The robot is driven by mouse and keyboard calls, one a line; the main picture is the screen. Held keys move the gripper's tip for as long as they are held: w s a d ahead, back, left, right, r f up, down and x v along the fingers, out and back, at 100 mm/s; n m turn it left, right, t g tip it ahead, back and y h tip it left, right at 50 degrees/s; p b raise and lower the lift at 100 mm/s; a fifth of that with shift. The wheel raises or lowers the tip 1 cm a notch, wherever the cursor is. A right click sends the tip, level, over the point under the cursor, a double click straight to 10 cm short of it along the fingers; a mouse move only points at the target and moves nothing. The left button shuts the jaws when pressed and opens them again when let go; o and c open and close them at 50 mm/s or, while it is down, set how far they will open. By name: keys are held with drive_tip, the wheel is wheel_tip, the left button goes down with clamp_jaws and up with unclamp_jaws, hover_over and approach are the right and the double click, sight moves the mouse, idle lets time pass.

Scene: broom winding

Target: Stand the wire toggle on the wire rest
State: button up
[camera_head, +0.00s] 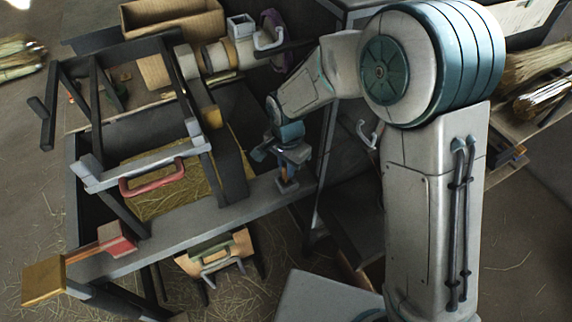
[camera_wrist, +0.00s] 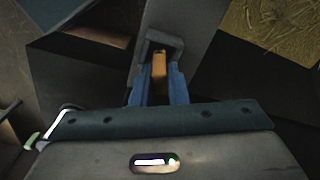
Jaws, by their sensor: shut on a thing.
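My gripper (camera_head: 288,172) hangs above the right end of the grey bench beam. In the wrist view its two blue fingers (camera_wrist: 159,92) are shut on a small orange-brown piece, which I take to be the wire toggle (camera_wrist: 159,66). The toggle stands out lengthwise beyond the fingertips. A dark grey angled bracket, probably the wire rest (camera_wrist: 168,41), lies around the toggle's far end on the beam. I cannot tell whether the toggle touches it. In the head view the fingers mostly hide both.
The grey beam (camera_head: 180,240) runs along the bench front. A straw-filled bin (camera_head: 165,192) lies behind it, with a red handle (camera_head: 165,178) on a grey crossbar above. A red block (camera_head: 117,238) sits at the beam's left end. A dark upright frame stands close right of my gripper.

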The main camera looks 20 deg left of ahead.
drive_tip(key=shift+f+b, duration=0.75)
drive_tip(key=shift+f, duration=0.3)
drive_tip(key=o, duration=0.8)
drive_tip(key=shift+o, duration=0.2)
drive_tip(key=shift+r, duration=0.15)
wheel_tip(320, 180, up, 14)
drive_tip(key=p, duration=0.1)
drive_tip(key=shift+f, duration=0.2)
